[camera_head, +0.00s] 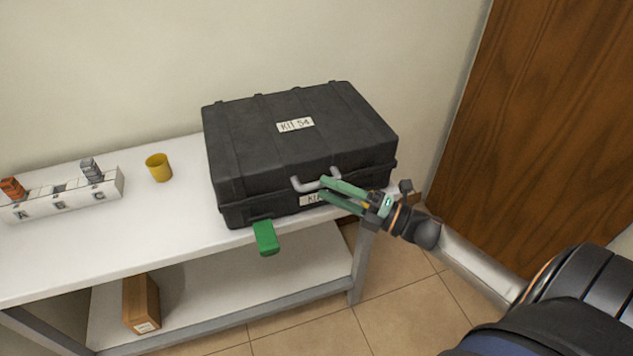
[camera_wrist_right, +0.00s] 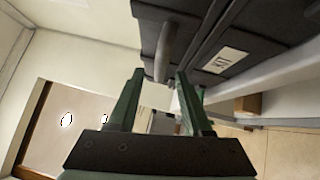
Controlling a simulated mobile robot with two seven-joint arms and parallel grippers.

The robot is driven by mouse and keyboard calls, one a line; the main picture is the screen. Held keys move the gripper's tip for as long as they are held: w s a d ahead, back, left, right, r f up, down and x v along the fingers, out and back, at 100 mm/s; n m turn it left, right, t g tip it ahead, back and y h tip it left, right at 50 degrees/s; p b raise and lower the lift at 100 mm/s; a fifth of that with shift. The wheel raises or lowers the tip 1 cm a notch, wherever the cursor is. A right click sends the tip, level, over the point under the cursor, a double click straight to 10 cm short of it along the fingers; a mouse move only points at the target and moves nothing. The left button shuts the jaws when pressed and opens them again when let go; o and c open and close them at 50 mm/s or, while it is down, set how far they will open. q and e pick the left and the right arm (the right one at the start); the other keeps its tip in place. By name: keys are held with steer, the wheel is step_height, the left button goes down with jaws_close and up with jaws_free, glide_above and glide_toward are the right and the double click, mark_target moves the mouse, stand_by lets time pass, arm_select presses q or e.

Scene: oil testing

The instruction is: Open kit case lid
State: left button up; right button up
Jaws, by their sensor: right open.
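The black kit case (camera_head: 255,150) stands shut on the white table, with a "KIT 54" label on its lid. Its grey handle (camera_head: 301,185) sticks out from the front side and also shows in the right wrist view (camera_wrist_right: 168,48). My right gripper (camera_head: 322,188) is at the front of the case beside the handle. Its green fingers are open, and in the right wrist view the handle's end appears just beyond and between the fingertips (camera_wrist_right: 161,74). I cannot tell whether they touch it. A green tab (camera_head: 265,238) hangs at the case's lower front edge. My left gripper is not in view.
The white table (camera_head: 150,225) has a yellow cup (camera_head: 159,167) and a white rack (camera_head: 65,200) marked A, B and C to the left. A brown box (camera_head: 141,303) is on the lower shelf. A wall is behind, and a wooden door (camera_head: 555,130) is to the right.

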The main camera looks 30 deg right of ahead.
mark_target(317, 182)
steer(key=shift+x, duration=1.8)
jaws_close()
